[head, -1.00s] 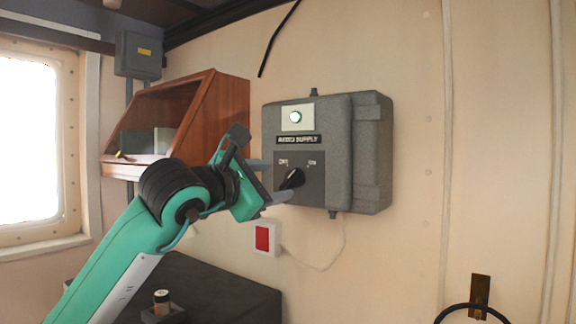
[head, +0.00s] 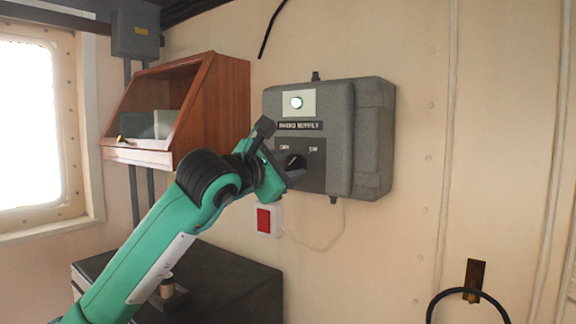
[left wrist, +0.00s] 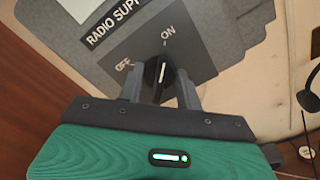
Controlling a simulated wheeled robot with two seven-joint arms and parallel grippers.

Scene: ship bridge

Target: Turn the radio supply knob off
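The radio supply box (head: 365,140) is grey and fixed to the wall, with a lit lamp (head: 296,102) above its label. Its black knob (head: 295,163) sits on a dark plate marked OFF at left and ON at right. In the left wrist view the knob (left wrist: 159,77) has a white pointer line that points toward ON. My left gripper (head: 285,172) is at the plate, and in the left wrist view its two fingers (left wrist: 160,88) are apart, one on each side of the knob. Whether they touch it I cannot tell. My right gripper is not in view.
A wooden cabinet (head: 226,105) hangs left of the box. A red-and-white switch (head: 265,220) is on the wall below, near a dark cabinet top (head: 225,275). A cable hangs below the box.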

